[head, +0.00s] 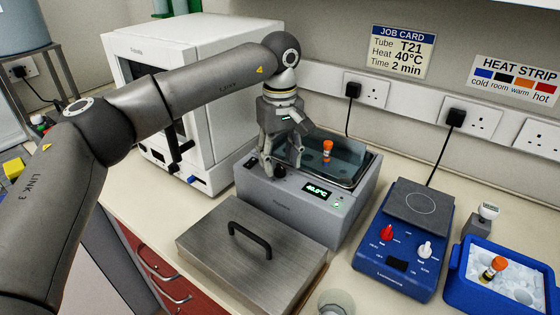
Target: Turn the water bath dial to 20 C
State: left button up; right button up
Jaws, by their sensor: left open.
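The water bath (290,209) is a grey box on the bench with an open, water-filled basin. Its green display (318,191) appears to read 40.0 °C. A dark dial (280,171) is on the sloping front panel, left of the display. My left gripper (281,164) points down at the panel, with its fingers open around or just above the dial. Whether they touch it I cannot tell. The dial's markings are too small or hidden to read. An orange-capped tube (327,148) stands in the bath behind the gripper. My right gripper is not in view.
A steel lid (210,245) with a black handle lies in front of the bath. A white oven-like box (210,60) stands behind left. A blue stirrer-like device (402,255) and a blue ice tray (480,300) with an orange-capped tube are at right. A job card (402,50) reads 40 °C.

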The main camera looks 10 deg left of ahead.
pick_arm(q)
jog(key=shift+f, duration=0.85)
jog(key=shift+c, duration=0.5)
grip_shut()
